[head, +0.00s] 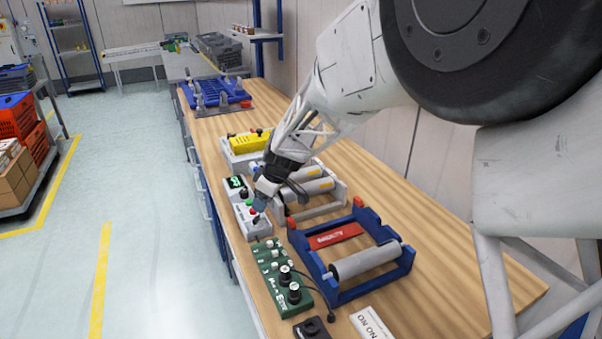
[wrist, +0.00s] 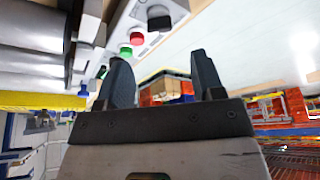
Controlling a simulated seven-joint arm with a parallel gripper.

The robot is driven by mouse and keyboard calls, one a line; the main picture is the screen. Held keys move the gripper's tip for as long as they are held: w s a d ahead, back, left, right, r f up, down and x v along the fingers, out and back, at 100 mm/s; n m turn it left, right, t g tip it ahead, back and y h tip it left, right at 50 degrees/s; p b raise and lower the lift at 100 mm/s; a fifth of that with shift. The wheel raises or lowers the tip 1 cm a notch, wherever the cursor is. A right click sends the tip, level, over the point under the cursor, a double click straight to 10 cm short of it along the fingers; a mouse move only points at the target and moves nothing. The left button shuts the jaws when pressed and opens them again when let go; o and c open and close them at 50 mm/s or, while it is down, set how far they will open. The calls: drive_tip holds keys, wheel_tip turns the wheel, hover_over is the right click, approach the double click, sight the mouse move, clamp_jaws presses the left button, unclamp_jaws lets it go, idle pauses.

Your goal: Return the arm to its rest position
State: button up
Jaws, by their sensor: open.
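My arm reaches in from the upper right of the head view. My gripper (head: 262,201) hangs over a grey control box (head: 250,218) near the bench's left edge. In the wrist view my gripper (wrist: 163,85) shows two dark fingers standing apart with nothing between them. The control box, with a black knob, a red button and a green button, shows just beyond the fingers in the wrist view (wrist: 140,30). Whether the fingertips touch the box cannot be told.
A roller fixture (head: 319,192) stands right beside my gripper. A blue roller frame (head: 325,277) and a green control box (head: 274,270) lie nearer. A yellow-topped unit (head: 247,143) and a blue fixture (head: 216,93) stand farther back. The aisle floor (head: 140,200) at left is clear.

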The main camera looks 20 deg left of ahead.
drive_tip(key=s+d+r+m+t, duration=0.1)
drive_tip(key=s+d+r+m, duration=0.2)
drive_tip(key=d, duration=0.7)
drive_tip(key=s+d+r+m+h, duration=0.15)
drive_tip(key=d+r, duration=0.35)
drive_tip(key=d, duration=0.5)
drive_tip(key=s+d+r+m+t, duration=0.1)
drive_tip(key=s+d+r+m, duration=0.3)
drive_tip(key=d, duration=0.6)
drive_tip(key=s+d+r+m+h, duration=0.1)
drive_tip(key=s+d+m+h, duration=0.2)
drive_tip(key=s+d+m, duration=0.7)
drive_tip(key=s+d, duration=1.2)
drive_tip(key=d, duration=0.2)
drive_tip(key=shift+s+t, duration=0.25)
drive_tip(key=shift+t, duration=0.05)
